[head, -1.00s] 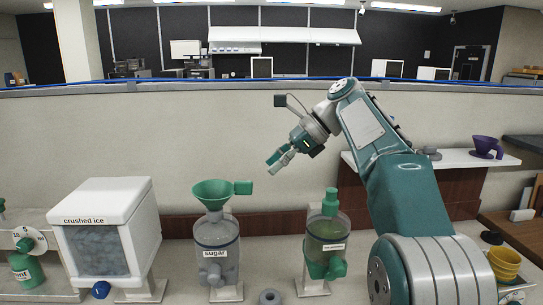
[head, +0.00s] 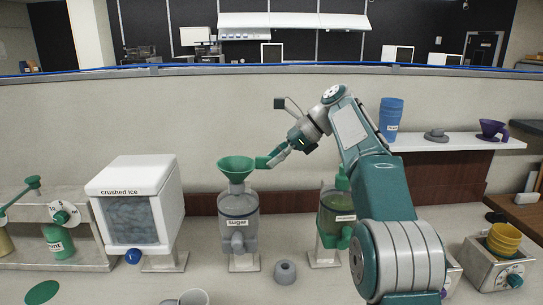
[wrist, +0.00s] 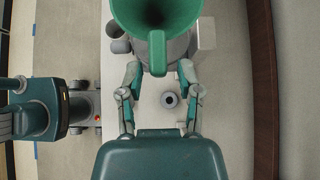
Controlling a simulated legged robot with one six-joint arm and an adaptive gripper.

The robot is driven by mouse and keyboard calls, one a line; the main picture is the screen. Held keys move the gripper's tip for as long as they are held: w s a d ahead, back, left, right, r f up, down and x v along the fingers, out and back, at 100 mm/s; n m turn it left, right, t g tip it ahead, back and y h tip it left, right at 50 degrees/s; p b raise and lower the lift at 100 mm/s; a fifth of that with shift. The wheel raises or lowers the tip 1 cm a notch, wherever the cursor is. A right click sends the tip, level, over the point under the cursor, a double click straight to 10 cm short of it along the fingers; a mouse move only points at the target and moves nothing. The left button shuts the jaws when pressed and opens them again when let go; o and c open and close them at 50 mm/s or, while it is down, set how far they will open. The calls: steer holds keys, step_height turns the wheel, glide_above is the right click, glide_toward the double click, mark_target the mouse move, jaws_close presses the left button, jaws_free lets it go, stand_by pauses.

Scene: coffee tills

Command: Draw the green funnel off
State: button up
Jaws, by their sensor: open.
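The green funnel (head: 236,166) sits upright on top of the clear sugar dispenser (head: 238,212), with its handle (head: 262,162) pointing right. My gripper (head: 270,159) is at this handle, coming from the right. In the wrist view the funnel (wrist: 155,12) fills the top middle and its handle (wrist: 157,52) points down towards my gripper (wrist: 160,72). The two fingers are spread, one on each side of the handle's end, with gaps visible on both sides. The funnel's spout is hidden inside the dispenser's top.
The crushed ice box (head: 130,205) stands left of the sugar dispenser. Another dispenser (head: 335,215) with green parts stands to the right, below my arm. A small grey ring (head: 285,272) lies on the counter in front. A low wall (head: 300,110) runs behind.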

steer(key=shift+a+f, duration=0.2)
steer(key=shift+a, duration=0.05)
steer(key=shift+s+a, duration=0.1)
steer(key=shift+a, duration=0.15)
steer(key=c, duration=0.5)
steer(key=shift+a, duration=0.4)
jaws_close()
steer(key=shift+d+r, duration=0.1)
steer(key=shift+d, duration=0.1)
steer(key=shift+r, duration=0.1)
steer(key=shift+a+r, duration=0.15)
steer(key=shift+r, duration=0.3)
